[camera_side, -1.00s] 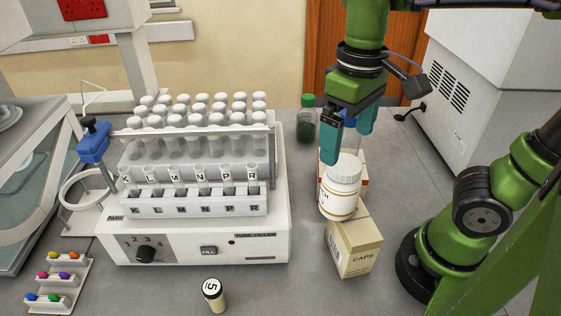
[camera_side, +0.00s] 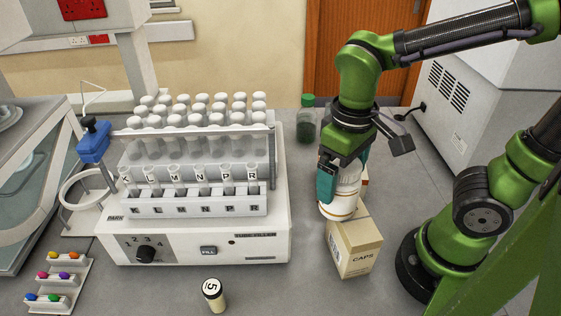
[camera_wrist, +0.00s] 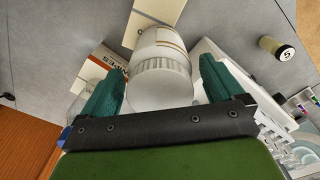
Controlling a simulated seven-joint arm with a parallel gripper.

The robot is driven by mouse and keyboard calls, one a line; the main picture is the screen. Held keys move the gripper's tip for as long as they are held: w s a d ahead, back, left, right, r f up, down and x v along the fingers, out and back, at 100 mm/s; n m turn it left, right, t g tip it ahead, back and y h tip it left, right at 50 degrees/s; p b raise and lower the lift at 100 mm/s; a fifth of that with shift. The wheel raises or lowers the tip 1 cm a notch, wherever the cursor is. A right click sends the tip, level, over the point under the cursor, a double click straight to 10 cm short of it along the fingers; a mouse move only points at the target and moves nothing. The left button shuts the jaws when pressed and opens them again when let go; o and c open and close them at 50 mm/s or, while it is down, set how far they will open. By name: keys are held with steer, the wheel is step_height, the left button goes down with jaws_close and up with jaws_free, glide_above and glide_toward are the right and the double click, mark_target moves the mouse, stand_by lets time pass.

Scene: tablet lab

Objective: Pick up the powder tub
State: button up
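The powder tub, taken to be the white tub with a ribbed white lid and orange band (camera_side: 341,204), stands behind the caps box in the side view. In the wrist view the tub (camera_wrist: 160,68) lies between my gripper's teal fingers. My gripper (camera_side: 344,178) is lowered over the tub, pointing down, with one finger on each side. In the wrist view my gripper (camera_wrist: 158,80) is open, with narrow gaps seeming to show between the fingers and the lid. The gripper hides the tub's upper part in the side view.
A caps box (camera_side: 355,250) stands close in front of the tub. A wipes box (camera_wrist: 112,65) is beside it, mostly hidden. A green-capped bottle (camera_side: 306,122) stands behind. The tube filler (camera_side: 200,235) is left, and a vial marked 5 (camera_side: 214,294) stands in front.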

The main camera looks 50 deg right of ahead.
steer(key=c, duration=1.3)
steer(key=shift+o, duration=0.2)
steer(key=shift+r, duration=0.15)
steer(key=r, duration=0.6)
steer(key=s+r, duration=0.1)
steer(key=r, duration=0.2)
steer(key=shift+s+f, duration=0.55)
steer(key=shift+f, duration=0.95)
steer(key=shift+s+f, duration=0.55)
steer(key=shift+f, duration=0.95)
steer(key=shift+s+f, duration=0.55)
steer(key=shift+f, duration=0.95)
